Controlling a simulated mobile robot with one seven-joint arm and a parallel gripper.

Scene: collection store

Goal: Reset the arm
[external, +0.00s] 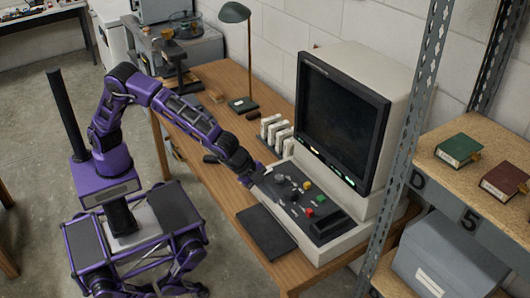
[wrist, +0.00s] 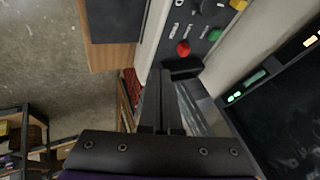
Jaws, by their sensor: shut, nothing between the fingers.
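My purple arm reaches over the wooden desk, and my gripper (external: 268,186) is at the left end of the control panel of a beige microfilm-type reader (external: 395,80). In the wrist view my gripper (wrist: 161,78) shows with its two dark fingers together and nothing between them. The panel (external: 318,232) carries red, green and yellow knobs and small levers. In the wrist view the red knob (wrist: 183,48) and green knob (wrist: 215,34) lie beyond the fingertips. I cannot tell whether the fingertips touch anything.
A black pad (external: 266,231) lies on the desk (external: 188,132) in front of the reader. At right, a metal-post shelf (external: 428,150) holds a green box (external: 458,149) and a grey box (external: 450,255). Open floor lies left.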

